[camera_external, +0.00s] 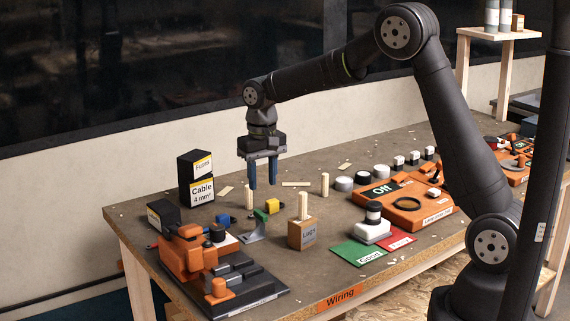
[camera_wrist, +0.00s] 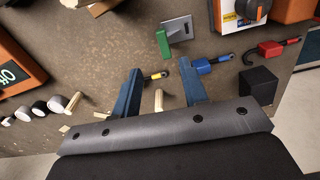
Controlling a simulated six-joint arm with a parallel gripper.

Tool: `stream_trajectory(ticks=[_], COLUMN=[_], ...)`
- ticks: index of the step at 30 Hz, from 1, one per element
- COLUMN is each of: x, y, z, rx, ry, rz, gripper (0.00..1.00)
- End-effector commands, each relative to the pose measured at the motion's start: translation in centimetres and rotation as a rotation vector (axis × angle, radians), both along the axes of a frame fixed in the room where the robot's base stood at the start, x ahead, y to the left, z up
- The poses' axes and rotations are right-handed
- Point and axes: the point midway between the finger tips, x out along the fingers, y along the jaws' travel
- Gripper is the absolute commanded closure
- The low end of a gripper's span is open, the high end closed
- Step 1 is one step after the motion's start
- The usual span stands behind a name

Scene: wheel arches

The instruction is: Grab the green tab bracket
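The green tab bracket is a small grey metal angle piece with a green tab (camera_external: 260,215). It stands on the table among small parts, left of the Lugs box. In the wrist view its green tab (camera_wrist: 163,44) and grey plate (camera_wrist: 178,29) lie beyond the fingertips, above and between them in the picture. My gripper (camera_external: 263,187) hangs above the table with its two blue fingers pointing down, apart and empty. In the wrist view the fingers of my gripper (camera_wrist: 160,78) are spread, with nothing held between them.
The Lugs box (camera_external: 302,234) with wooden pegs stands right of the bracket. Black Cable and Fuses boxes (camera_external: 196,178) stand at left. An orange vise (camera_external: 190,254) sits at the front left.

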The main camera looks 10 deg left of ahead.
Motion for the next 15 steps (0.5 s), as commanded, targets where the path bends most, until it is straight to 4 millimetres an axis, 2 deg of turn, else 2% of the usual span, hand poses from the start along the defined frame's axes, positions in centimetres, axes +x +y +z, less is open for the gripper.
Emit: stream_trajectory(ticks=[3, 7, 15], x=[0.0, 0.0, 0.0], y=[0.0, 0.0, 0.1], z=[-2.8, -5.2, -7.1], rx=[-0.003, -0.003, 0.000], ry=[0.002, 0.002, 0.000], rz=[0.000, 0.000, 0.001], gripper=[0.60, 0.60, 0.60])
